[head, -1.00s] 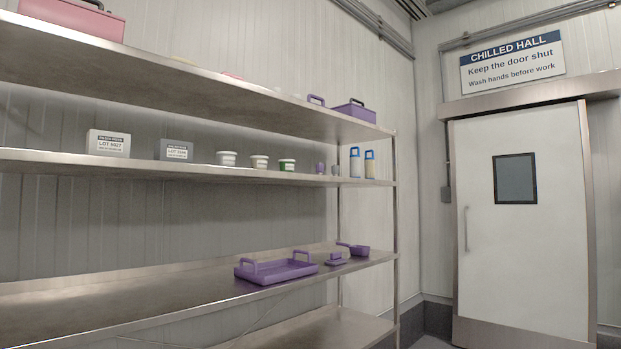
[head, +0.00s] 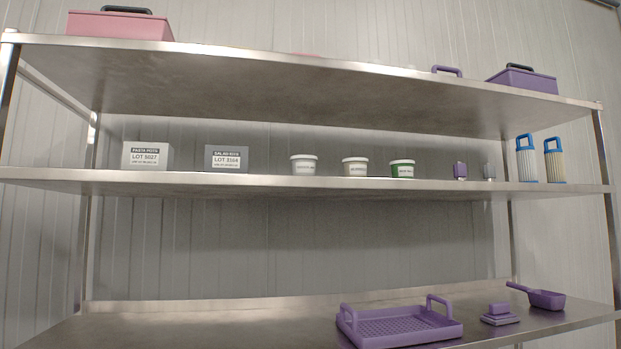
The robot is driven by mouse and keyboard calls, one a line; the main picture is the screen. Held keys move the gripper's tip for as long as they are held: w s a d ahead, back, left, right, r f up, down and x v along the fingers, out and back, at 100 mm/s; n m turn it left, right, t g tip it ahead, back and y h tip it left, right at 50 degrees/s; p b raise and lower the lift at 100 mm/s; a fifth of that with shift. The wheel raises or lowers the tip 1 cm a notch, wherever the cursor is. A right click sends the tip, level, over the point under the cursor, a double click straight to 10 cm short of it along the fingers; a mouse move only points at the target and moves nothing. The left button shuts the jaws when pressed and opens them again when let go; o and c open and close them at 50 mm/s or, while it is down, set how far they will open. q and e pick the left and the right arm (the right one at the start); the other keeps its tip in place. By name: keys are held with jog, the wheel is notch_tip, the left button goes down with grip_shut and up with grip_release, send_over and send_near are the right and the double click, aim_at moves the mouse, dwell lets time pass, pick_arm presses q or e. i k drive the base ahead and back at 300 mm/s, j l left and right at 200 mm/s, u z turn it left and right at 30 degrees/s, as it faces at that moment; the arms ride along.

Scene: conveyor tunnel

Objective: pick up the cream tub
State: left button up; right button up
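Three small lidded tubs stand in a row on the middle shelf (head: 250,183) in the head view. The left one is a white tub (head: 304,165), the middle one is an off-white tub (head: 355,167) with a slightly creamy tint, and the right one is a white tub with a green label (head: 402,168). Their lettering is too small to read, so I cannot tell for certain which is the cream tub. All three are upright and apart from each other. Neither of my grippers is in view.
A pasta pots box (head: 148,155) and a salad box (head: 226,158) stand left of the tubs. A purple tray (head: 400,328) lies below. The upper shelf (head: 300,82) overhangs the tubs.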

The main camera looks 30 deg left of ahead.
aim_at(356, 167)
jog(key=i+l+u, duration=0.15)
jog(key=u, duration=0.3)
jog(key=i+l+u, duration=0.25)
jog(key=u, duration=0.15)
jog(key=i+l+u, duration=0.15)
jog(key=l+u, duration=0.3)
jog(key=i+l+u, duration=0.15)
jog(key=u, duration=0.25)
jog(key=k+l, duration=0.05)
jog(key=l, duration=0.05)
